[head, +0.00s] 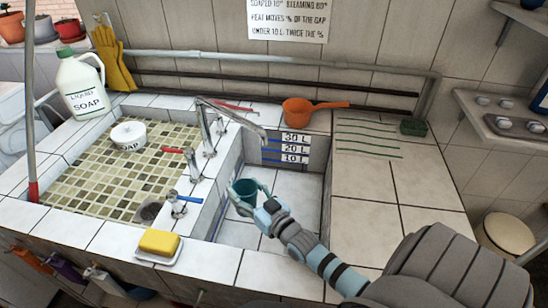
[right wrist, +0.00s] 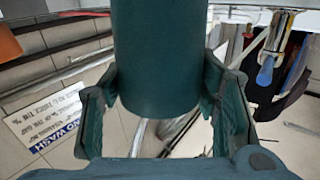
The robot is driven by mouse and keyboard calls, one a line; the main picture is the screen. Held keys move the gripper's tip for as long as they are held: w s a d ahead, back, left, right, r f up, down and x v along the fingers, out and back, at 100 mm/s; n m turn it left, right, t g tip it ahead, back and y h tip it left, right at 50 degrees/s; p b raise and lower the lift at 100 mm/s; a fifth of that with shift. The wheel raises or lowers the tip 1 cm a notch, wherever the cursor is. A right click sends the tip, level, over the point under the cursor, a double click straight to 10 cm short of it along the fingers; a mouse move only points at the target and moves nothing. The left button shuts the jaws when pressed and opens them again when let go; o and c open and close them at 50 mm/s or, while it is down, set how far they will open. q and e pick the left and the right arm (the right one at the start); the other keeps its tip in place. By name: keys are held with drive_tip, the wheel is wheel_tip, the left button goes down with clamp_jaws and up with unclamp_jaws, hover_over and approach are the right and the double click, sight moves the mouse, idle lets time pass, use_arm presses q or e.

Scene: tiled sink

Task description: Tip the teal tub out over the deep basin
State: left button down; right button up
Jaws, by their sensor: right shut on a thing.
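The teal tub (head: 244,187) is above the deep basin (head: 297,192) in the head view, near the basin's left wall. My right gripper (head: 254,198) is shut on it. In the right wrist view the tub (right wrist: 155,50) fills the upper middle, with the dark teal fingers of my right gripper (right wrist: 158,85) on either side of it. The tub looks roughly upright in the head view; I cannot tell its exact tilt or what is inside. My left gripper is not in view.
A metal faucet (head: 228,118) reaches over the basin from the left. A depth scale (head: 293,148) marks the back wall. An orange dipper (head: 305,112) lies behind. The tiled counter (head: 400,190) at right is mostly clear. A yellow sponge (head: 158,242) is at front left.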

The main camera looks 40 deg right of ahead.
sight(254, 188)
drive_tip(key=shift+w+d+f+m+b, duration=0.1)
drive_tip(key=shift+d+f+m+b, duration=0.25)
drive_tip(key=shift+d+m+b, duration=0.3)
drive_tip(key=shift+w+d+f+m+b, duration=0.1)
drive_tip(key=shift+d+f+m+b, duration=0.25)
drive_tip(key=shift+d+m+b, duration=0.35)
drive_tip(key=shift+d+m+g, duration=0.2)
drive_tip(key=shift+m+g, duration=0.1)
drive_tip(key=shift+m, duration=0.15)
drive_tip(key=shift+d+f, duration=0.1)
drive_tip(key=shift+w+d+f+m+b, duration=0.15)
drive_tip(key=shift+d+f+m+b, duration=0.25)
drive_tip(key=shift+d+m+b, duration=0.25)
drive_tip(key=shift+w+d+r+m+y, duration=0.1)
drive_tip(key=shift+d+r+m+y, duration=0.25)
drive_tip(key=shift+d+m, duration=0.35)
drive_tip(key=shift+c, duration=0.2)
drive_tip(key=shift+m, duration=0.25)
drive_tip(key=shift+d+r+m+b, duration=0.25)
drive_tip(key=shift+d+m+b, duration=0.1)
drive_tip(key=shift+m, duration=0.25)
